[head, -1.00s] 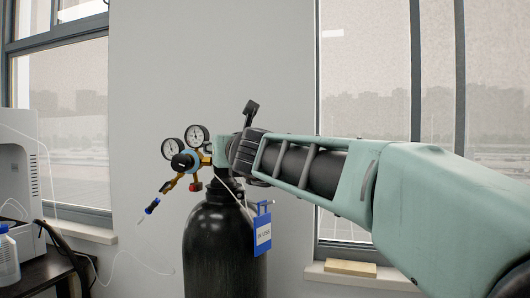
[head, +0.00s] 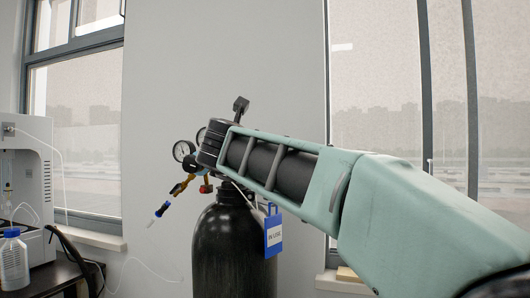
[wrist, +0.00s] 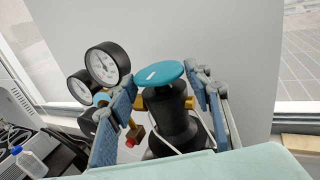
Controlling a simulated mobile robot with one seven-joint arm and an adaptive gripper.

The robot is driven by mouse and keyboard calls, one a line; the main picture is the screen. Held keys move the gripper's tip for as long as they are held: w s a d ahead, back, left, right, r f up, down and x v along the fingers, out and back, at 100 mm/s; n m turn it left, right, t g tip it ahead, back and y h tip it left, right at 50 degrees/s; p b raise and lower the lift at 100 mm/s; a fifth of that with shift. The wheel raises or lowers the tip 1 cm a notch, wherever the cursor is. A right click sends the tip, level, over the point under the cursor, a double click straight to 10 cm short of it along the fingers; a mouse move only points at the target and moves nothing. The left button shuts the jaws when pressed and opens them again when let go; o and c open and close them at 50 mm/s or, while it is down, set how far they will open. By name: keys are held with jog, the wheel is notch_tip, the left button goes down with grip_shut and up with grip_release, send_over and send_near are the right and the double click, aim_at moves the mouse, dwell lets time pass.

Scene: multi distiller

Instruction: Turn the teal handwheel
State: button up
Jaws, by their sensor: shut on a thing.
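The teal handwheel (wrist: 157,74) sits on top of a dark valve body on the gas cylinder, with a short white mark on its face. In the wrist view my gripper (wrist: 161,80) has one blue-grey finger on each side of the handwheel, and it is shut on it. The exact contact at the fingertips is hard to see. In the head view my arm hides the handwheel and the fingers. The black cylinder (head: 232,245) stands upright below.
Beside the handwheel are pressure gauges (wrist: 108,64) and a brass regulator with a red knob (wrist: 130,140). A blue-and-white tag (head: 273,236) hangs by the cylinder. A desk at left holds a white machine (head: 25,180) and a bottle (head: 13,262). The wall is close behind.

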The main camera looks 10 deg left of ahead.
dwell(0.4)
jog(key=o, duration=1)
notch_tip(320, 180, up, 9)
jog(key=shift+a+r, duration=0.1)
jog(key=shift+r, duration=0.35)
jog(key=shift+r, duration=0.1)
